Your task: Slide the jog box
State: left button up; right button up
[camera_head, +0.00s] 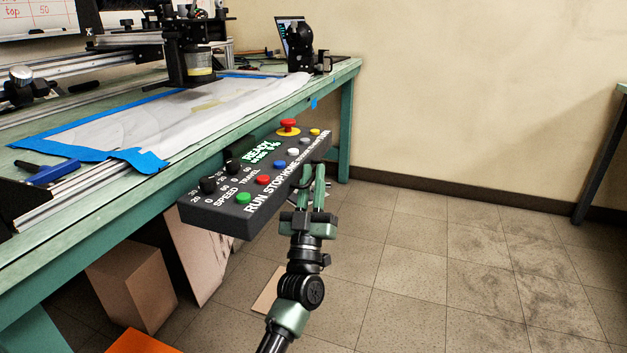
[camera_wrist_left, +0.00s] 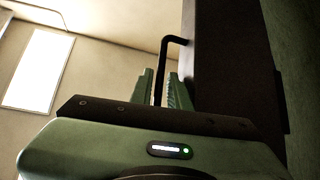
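The jog box (camera_head: 235,218) is a dark box with knobs, coloured buttons, a red stop knob and a lit "READY" display. It sits at the front edge of the green bench. My left gripper (camera_head: 314,172) is at its near right side, fingers pointing at the box. In the left wrist view, a thin black bent handle (camera_wrist_left: 163,65) joins the dark box side (camera_wrist_left: 225,65) and runs between the two green fingers (camera_wrist_left: 160,80). Narrow gaps show beside it, so the fingers look open around it. My right gripper is out of view.
The bench (camera_head: 60,245) carries a white sheet (camera_head: 190,115) edged with blue tape, rails and a black machine head (camera_head: 187,60). Cardboard (camera_head: 135,285) stands below. The tiled floor (camera_head: 430,270) to the right is clear; another table (camera_head: 605,150) stands at far right.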

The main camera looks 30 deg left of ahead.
pick_arm(q)
jog(key=shift+w+a+r, duration=0.1)
grip_shut()
dwell(1.4)
